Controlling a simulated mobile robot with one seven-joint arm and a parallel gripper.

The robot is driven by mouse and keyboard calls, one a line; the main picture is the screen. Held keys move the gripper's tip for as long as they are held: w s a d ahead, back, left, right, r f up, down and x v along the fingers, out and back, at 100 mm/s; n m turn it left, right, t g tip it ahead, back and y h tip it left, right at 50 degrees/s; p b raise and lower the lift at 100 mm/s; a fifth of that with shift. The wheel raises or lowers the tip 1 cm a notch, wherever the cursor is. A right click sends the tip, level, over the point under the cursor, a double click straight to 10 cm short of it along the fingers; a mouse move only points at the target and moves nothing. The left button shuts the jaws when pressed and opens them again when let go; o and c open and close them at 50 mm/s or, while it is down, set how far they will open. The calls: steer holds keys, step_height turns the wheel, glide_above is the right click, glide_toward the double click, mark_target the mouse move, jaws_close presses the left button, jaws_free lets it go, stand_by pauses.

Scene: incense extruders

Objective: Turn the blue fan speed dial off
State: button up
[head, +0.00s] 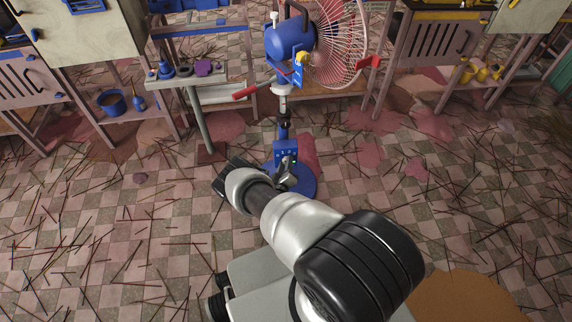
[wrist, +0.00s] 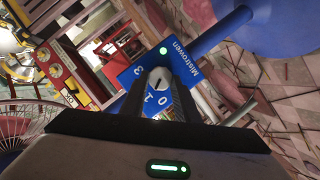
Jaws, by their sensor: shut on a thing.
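The fan's blue control box (head: 286,152) is on the lower part of its blue stand, above the round base. It fills the middle of the wrist view (wrist: 190,58), with the word "Mistrowen", white digits including 3, 1 and 0, and a lit green light. The pale grey dial (wrist: 158,76) is on its face, partly hidden by my gripper. My gripper (head: 284,177) is shut on the dial, with one dark finger on each side. I cannot tell for sure which digit the dial points to.
The blue fan head (head: 290,45) with its pink wire cage (head: 338,45) stands above the box. Wooden benches and cabinets line the back. A blue bucket (head: 112,103) stands on a low shelf at left.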

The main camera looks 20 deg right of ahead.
steer(key=shift+w+n+h, duration=0.1)
steer(key=shift+n+h, duration=0.5)
steer(key=shift+n, duration=0.2)
steer(key=o, duration=1)
steer(key=shift+o, duration=0.2)
steer(key=p+v, duration=0.2)
steer(key=v, duration=0.5)
steer(key=shift+s+a, duration=0.15)
steer(key=shift+s, duration=0.05)
